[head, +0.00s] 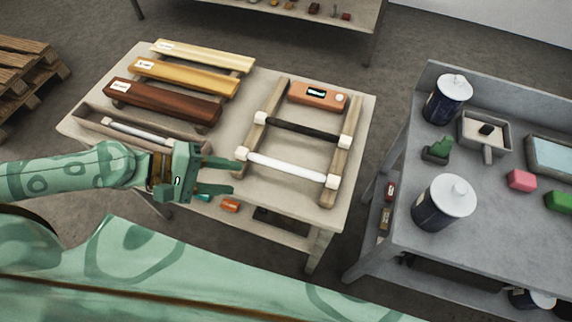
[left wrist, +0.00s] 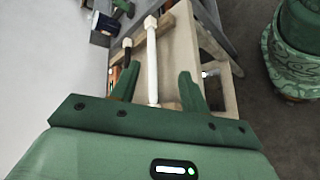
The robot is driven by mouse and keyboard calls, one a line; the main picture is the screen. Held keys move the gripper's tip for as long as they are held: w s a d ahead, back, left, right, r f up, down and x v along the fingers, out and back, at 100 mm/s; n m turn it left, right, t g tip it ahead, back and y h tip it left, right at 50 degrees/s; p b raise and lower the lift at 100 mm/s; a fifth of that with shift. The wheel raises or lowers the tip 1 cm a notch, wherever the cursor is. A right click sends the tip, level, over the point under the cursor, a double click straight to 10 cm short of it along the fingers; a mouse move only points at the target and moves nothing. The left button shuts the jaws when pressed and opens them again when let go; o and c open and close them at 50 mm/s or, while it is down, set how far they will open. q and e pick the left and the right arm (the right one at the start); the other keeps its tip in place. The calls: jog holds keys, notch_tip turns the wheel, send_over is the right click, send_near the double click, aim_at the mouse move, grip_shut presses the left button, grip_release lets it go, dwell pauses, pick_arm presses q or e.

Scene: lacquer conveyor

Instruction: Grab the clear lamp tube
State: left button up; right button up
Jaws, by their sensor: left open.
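A white, frosted-looking lamp tube (head: 290,168) lies across the near end of a wooden rack (head: 336,160), with pale end caps. A dark tube (head: 297,130) lies parallel on the rack behind it. Another pale tube (head: 140,134) lies in a shallow tray (head: 96,119) at the left; I cannot tell which one counts as clear. My left gripper (head: 233,175) is open and empty, its fingers pointing right near the white tube's left end. In the left wrist view the white tube (left wrist: 152,58) shows between the fingertips (left wrist: 157,75), apparently beyond them, with the dark tube (left wrist: 127,55) beside it.
Yellow, amber and dark-red lacquered bars (head: 160,101) lie behind the tray. An orange device (head: 318,95) with a display sits at the rack's far end. A grey workbench (head: 480,260) with dark cans (head: 443,203) stands to the right, across a narrow gap.

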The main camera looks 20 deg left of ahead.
pick_arm(q)
jog(key=w+a+n+t+y, duration=0.1)
jog(key=w+a+n, duration=0.1)
jog(key=a+n, duration=0.1)
send_near(284, 168)
jog(key=d, duration=0.1)
jog(key=w+d+f+p, duration=0.1)
jog(key=shift+w+d+f+n, duration=0.15)
jog(key=shift+w+d+n, duration=0.15)
jog(key=shift+n, duration=0.1)
jog(key=x, duration=0.6)
jog(key=shift+a+f+b, duration=0.1)
jog(key=shift+a+b, duration=0.05)
jog(key=shift+b, duration=0.25)
grip_shut()
